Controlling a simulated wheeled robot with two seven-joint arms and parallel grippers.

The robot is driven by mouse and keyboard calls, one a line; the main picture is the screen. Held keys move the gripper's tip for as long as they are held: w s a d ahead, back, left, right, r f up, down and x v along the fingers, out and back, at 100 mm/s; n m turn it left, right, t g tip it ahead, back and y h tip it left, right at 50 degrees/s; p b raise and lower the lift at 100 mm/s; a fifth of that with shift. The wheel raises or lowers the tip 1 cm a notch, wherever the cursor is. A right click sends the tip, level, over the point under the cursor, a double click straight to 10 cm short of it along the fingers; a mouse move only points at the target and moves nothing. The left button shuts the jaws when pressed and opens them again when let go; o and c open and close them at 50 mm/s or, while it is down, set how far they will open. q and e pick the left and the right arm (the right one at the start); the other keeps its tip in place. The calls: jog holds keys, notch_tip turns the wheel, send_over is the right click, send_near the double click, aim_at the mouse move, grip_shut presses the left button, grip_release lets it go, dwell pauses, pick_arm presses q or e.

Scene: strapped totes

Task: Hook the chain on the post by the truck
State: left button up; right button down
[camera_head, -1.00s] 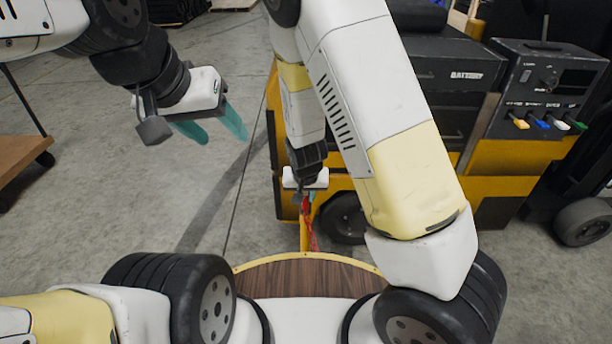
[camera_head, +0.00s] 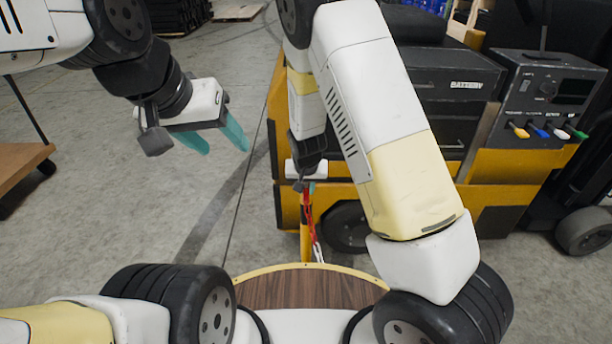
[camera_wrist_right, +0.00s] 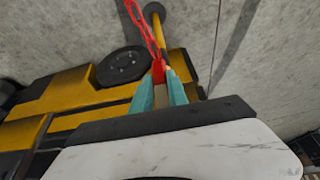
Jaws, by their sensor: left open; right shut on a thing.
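My right gripper (camera_head: 307,187) is shut on the red end of the chain (camera_head: 309,213), beside the yellow truck (camera_head: 460,178). The chain hangs down from the fingers, red above and whitish lower down. The yellow post (camera_head: 305,240) stands right by the chain in front of the truck; its top is hidden behind the gripper. In the right wrist view the red chain (camera_wrist_right: 143,28) runs from between the teal fingers (camera_wrist_right: 160,88), next to the post (camera_wrist_right: 172,48). I cannot tell whether chain and post touch. My left gripper (camera_head: 218,138) is open and empty, over bare floor.
A black truck wheel (camera_head: 346,226) is just right of the post. A control box with coloured levers (camera_head: 545,95) sits on the truck. A wooden-topped cart (camera_head: 20,158) stands at the left. The floor between cart and truck is clear.

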jog(key=w+f, duration=0.2)
jog(key=w, duration=0.6)
jog(key=shift+w+f, duration=0.3)
dwell(0.5)
jog(key=c, duration=1.2)
grip_release()
